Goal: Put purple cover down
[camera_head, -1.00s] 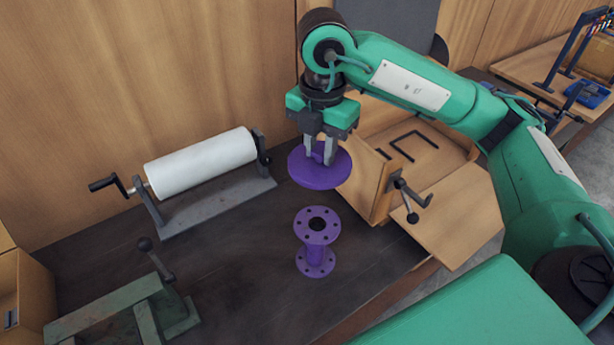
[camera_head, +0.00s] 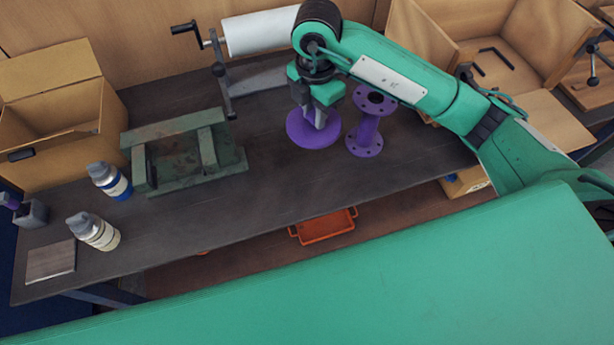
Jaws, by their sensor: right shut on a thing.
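The purple cover (camera_head: 304,134) is a round disc low over the dark workbench, left of the purple flanged pipe. My right gripper (camera_head: 318,118) points down and is shut on the cover from above. I cannot tell whether the cover touches the bench. The flanged pipe (camera_head: 368,130) stands upright on the bench, its top flange open with a ring of bolt holes. My left gripper is not in view.
A white paper roll (camera_head: 258,32) stands behind. The bench (camera_head: 270,190) is clear in front of the cover. An orange tray (camera_head: 325,226) lies below its front edge.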

